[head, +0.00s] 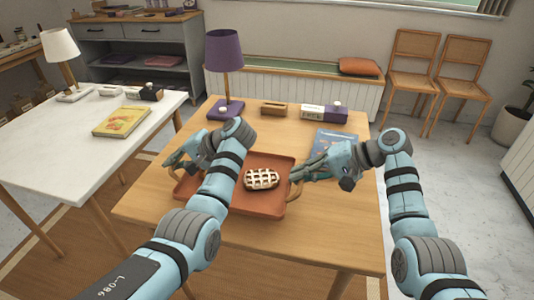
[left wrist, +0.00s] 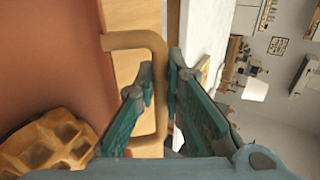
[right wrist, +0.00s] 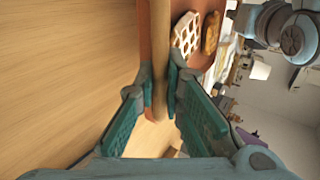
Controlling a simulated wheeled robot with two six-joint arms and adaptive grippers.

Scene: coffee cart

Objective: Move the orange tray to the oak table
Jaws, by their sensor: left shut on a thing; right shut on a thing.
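The orange tray (head: 268,206) is over the oak table (head: 345,235), near its front; I cannot tell whether it touches the top. A lattice-topped pastry (head: 262,178) sits on the tray. The right wrist view also shows a second, browner pastry (right wrist: 210,33), hidden behind my left arm in the head view. My left gripper (head: 173,162) is shut on the tray's left wooden handle (left wrist: 130,40). My right gripper (head: 296,173) is shut on the right wooden handle (right wrist: 160,45).
A purple lamp (head: 224,52), a wooden block (head: 274,108), a small box (head: 312,112) and a blue book (head: 334,142) stand or lie towards the back of the oak table. A white table (head: 75,140) with a yellow book (head: 122,121) stands at left. The oak table's front is bare.

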